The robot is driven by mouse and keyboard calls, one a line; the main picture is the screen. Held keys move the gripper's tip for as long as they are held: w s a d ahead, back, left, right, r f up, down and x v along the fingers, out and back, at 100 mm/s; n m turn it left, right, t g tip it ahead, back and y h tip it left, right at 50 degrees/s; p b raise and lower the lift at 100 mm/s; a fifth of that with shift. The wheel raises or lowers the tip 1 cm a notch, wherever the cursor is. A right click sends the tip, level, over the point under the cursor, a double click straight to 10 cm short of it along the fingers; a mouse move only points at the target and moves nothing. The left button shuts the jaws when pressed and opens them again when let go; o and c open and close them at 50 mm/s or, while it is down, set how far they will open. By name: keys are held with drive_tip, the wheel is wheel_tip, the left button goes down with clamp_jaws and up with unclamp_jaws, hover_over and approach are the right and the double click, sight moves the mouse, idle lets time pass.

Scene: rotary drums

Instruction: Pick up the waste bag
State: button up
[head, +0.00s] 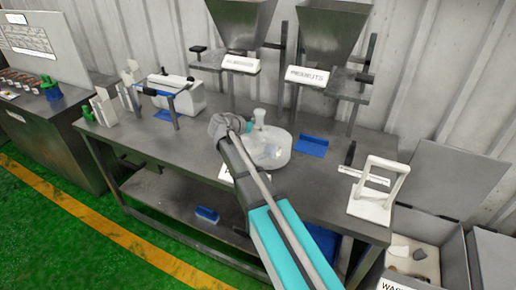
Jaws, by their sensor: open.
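No thing that I can surely call the waste bag shows. An open grey bin (452,262) at the lower right holds several pale and brown pieces on a light lining, and a partly cut-off label on its front begins "WAS". I cannot tell whether the lining is a bag. My arm reaches from the bottom edge up over the steel table. My gripper (228,125) is at the middle of the table, small in view and open, beside a clear round dish (278,158) with a pale upright piece in it. The gripper is well to the left of the bin.
The steel table (140,165) carries a white machine (180,97) at the left, a blue tray (312,146) and a white frame stand (378,192) at the right. Two metal hoppers (240,28) stand behind it. Green floor (60,235) with a yellow line is clear in front.

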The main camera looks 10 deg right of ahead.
drive_tip(key=shift+w+d+f, duration=0.2)
drive_tip(key=shift+w+d, duration=0.05)
drive_tip(key=shift+d, duration=0.15)
clamp_jaws()
idle(0.5)
